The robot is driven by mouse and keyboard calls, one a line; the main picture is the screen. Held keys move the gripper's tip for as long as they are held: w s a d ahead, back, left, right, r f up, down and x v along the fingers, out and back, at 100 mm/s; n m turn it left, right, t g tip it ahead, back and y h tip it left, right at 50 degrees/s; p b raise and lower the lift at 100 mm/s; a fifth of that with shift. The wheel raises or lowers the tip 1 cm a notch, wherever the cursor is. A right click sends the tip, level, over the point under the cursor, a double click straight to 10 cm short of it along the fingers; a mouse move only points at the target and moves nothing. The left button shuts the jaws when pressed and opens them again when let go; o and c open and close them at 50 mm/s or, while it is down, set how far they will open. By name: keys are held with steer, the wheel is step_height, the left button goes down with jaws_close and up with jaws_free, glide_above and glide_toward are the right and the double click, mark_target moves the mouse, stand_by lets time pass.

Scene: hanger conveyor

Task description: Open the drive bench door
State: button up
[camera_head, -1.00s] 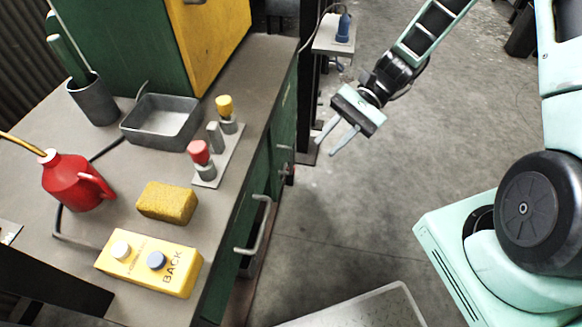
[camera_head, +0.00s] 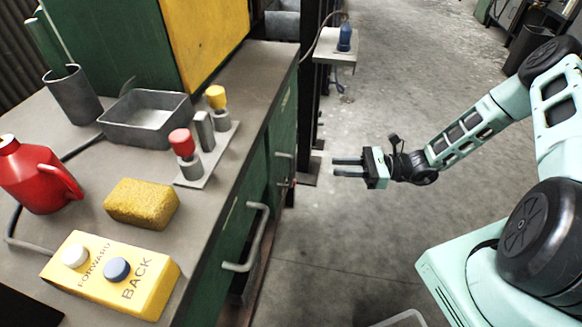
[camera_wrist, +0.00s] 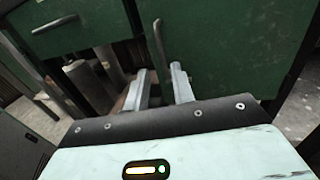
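The green drive bench (camera_head: 228,222) stands at left in the head view. Its door (camera_wrist: 235,50) is the green panel right of centre in the wrist view, with an upright grey bar handle (camera_wrist: 159,42). The door looks closed. In the head view a small grey handle (camera_head: 285,156) shows on the far part of the bench front. My gripper (camera_head: 336,167) is open and empty, pointing left at the bench front, clear of it. In the wrist view its two fingers (camera_wrist: 160,78) point towards the handle, which appears beyond and between the tips, with a gap.
A drawer (camera_wrist: 75,15) with a horizontal handle (camera_wrist: 54,25) is left of the door, above an open bay. Its handle (camera_head: 250,240) juts out in the head view. A yellow control box (camera_head: 112,275) and sponge (camera_head: 142,203) lie on top.

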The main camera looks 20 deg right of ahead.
steer(key=b, duration=0.1)
glide_above(291, 184)
steer(key=shift+w, duration=0.3)
steer(key=shift+d, duration=0.1)
jaws_close()
